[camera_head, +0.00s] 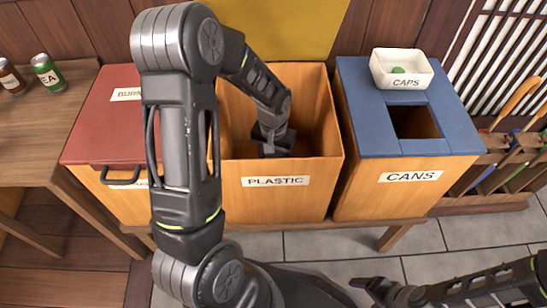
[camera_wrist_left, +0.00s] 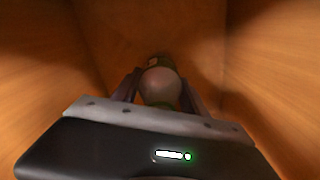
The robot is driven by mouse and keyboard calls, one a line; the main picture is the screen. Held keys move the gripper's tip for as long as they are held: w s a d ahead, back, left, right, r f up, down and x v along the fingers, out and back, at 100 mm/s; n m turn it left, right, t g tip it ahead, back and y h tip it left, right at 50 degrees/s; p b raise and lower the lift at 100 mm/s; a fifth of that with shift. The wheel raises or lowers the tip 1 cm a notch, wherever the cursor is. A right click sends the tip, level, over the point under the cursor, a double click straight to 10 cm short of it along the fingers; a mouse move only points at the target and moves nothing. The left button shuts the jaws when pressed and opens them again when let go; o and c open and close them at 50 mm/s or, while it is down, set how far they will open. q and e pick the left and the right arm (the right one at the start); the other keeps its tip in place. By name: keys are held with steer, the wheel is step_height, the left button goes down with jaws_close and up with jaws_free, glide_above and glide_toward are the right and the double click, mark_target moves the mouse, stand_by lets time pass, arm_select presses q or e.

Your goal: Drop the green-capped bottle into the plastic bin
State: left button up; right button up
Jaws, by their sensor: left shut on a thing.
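The plastic bin (camera_head: 276,190) is an open wooden box with a "PLASTIC" label, in the middle of the head view. My left arm reaches down into it, and my left gripper (camera_head: 273,150) is inside, below the rim. In the left wrist view the gripper is shut on a bottle (camera_wrist_left: 160,84), which shows a pale rounded part with dark green parts above and below it. The bin walls surround it in that view. Whether the bottle has its cap on is unclear, and it is hidden in the head view. My right gripper (camera_head: 374,289) is low at the right, away from the bins.
A red-lidded bin (camera_head: 112,100) stands left of the plastic bin. A blue-topped cans bin (camera_head: 433,148) stands right, with a white caps bowl (camera_head: 402,82) holding a green cap (camera_head: 398,70). A green can (camera_head: 47,73) and a brown container (camera_head: 11,77) stand on the left table (camera_head: 40,130).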

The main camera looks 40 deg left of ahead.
arm_select(q)
steer(key=shift+f, duration=0.2)
steer(key=o, duration=1.3)
steer(key=shift+o, duration=0.2)
steer(key=shift+r, duration=0.1)
steer(key=shift+r, duration=0.25)
step_height(320, 180, up, 12)
steer(key=p, duration=0.4)
steer(key=shift+f, duration=0.15)
steer(key=shift+r+p, duration=0.3)
steer(key=shift+r, duration=0.15)
steer(key=shift+r, duration=0.1)
